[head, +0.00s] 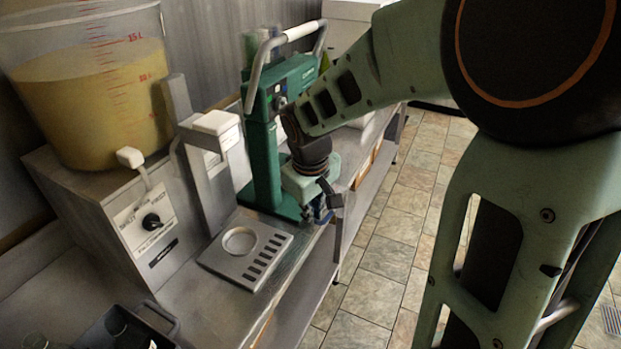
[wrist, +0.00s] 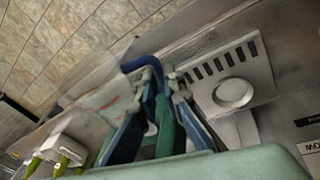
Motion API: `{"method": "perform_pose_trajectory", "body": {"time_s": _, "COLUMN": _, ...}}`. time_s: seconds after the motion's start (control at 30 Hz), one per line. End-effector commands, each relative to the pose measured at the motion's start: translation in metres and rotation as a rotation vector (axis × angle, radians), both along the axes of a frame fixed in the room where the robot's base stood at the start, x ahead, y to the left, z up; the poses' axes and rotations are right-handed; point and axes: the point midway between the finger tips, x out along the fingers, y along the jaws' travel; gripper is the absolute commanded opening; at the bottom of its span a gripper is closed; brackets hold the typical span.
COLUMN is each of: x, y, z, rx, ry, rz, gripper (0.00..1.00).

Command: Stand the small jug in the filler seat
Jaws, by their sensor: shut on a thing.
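The small jug (wrist: 98,104) looks clear and faint, left of the fingers in the wrist view. In the head view my gripper and wrist hide most of it. The filler seat (head: 240,241) is a round recess in a slotted metal plate below the filler spout. It shows right of the fingers in the wrist view (wrist: 233,92), apart from the jug. My gripper is to the right of the seat, by the bench's front edge.
A filler (head: 152,225) with a dial carries a large clear bucket (head: 95,95) of yellow liquid. A green bench machine (head: 262,150) with a lever stands just behind my gripper. A dark crate (head: 165,318) is at the lower left. Tiled floor (head: 385,240) lies open at right.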

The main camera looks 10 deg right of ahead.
Motion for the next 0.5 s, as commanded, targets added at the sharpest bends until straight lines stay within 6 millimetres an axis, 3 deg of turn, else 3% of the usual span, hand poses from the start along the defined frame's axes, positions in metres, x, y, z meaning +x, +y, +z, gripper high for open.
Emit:
{"method": "perform_pose_trajectory", "body": {"time_s": 0.03, "x": -0.014, "y": 0.005, "z": -0.018, "rx": -0.033, "ry": 0.065, "rz": 0.090, "gripper": 0.00}}
{"method": "perform_pose_trajectory", "body": {"time_s": 0.2, "x": -0.044, "y": 0.007, "z": -0.046, "rx": -0.197, "ry": 0.245, "rz": 0.364, "gripper": 0.00}}
{"method": "perform_pose_trajectory", "body": {"time_s": 0.5, "x": -0.069, "y": 0.003, "z": -0.066, "rx": -0.527, "ry": 0.438, "rz": 0.723, "gripper": 0.00}}
